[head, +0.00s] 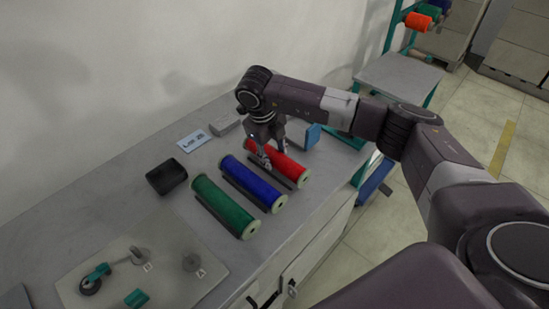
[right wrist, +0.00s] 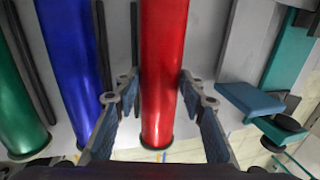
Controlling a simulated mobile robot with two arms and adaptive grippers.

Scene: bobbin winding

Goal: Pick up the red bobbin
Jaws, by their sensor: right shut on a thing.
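The red bobbin (head: 278,163) lies on the bench at the far end of a row of bobbins. My right gripper (head: 266,158) comes down over it and is shut on it. In the right wrist view the red bobbin (right wrist: 163,75) runs lengthwise between the two fingers of the gripper (right wrist: 158,95). Part of the bobbin is hidden by the gripper in the head view. I cannot tell whether it is clear of the bench. My left gripper is not in view.
A blue bobbin (head: 252,184) and a green bobbin (head: 223,206) lie beside it, with dark rails between. A black box (head: 166,176), a label card (head: 194,141) and a blue block (head: 311,136) are near. A plate (head: 170,270) with small fixtures is at the front left.

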